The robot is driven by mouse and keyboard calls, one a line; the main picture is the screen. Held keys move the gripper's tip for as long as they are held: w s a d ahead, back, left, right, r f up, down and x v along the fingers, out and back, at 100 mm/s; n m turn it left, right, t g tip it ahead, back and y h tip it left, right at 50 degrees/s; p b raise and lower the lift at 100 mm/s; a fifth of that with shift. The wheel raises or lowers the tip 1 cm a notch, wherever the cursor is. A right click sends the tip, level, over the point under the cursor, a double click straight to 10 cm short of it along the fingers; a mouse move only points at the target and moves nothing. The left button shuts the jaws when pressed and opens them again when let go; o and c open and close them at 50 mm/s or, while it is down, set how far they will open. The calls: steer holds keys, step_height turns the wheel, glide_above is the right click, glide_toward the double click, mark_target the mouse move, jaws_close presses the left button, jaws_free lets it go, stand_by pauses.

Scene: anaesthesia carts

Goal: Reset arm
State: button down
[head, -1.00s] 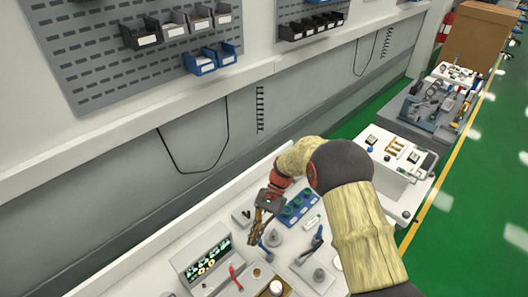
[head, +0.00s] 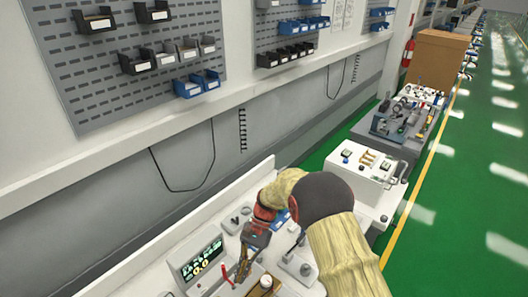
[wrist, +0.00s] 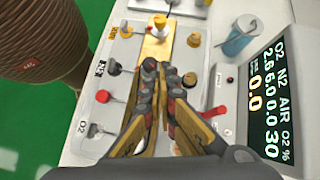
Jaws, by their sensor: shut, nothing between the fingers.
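My gripper (head: 243,268) hangs low over the near white cart top, just right of the dark display panel with green digits (head: 203,260). In the wrist view my gripper (wrist: 162,72) is shut and empty. Its fingers lie over the cart's control panel and hide part of it. The display (wrist: 272,100) stands at the right there, with a red lever (wrist: 214,112) between it and the fingers. My arm covers part of the cart in the head view.
A yellow plate with a knob (wrist: 158,45), a black knob (wrist: 113,68) and a blue cup (wrist: 240,36) are near my fingers. A second white cart (head: 358,165) stands beyond. Wall bins (head: 197,84) hang at the left. Green floor (head: 480,200) is clear at the right.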

steer(key=s+d+r+n+t+h+b, duration=0.2)
steer(key=s+d+r+t+b, duration=0.4)
steer(key=d, duration=0.7)
steer(key=s+d+r+n+t+h+b, duration=0.2)
steer(key=s+d+r+n+t+b, duration=0.1)
steer(key=s+d+r+t+b, duration=0.4)
steer(key=s+d+r+b, duration=0.1)
steer(key=s+d+r, duration=0.2)
steer(key=d, duration=0.3)
steer(key=shift+s+d+r, duration=0.15)
steer(key=shift+s+r, duration=0.05)
steer(key=shift+s, duration=0.7)
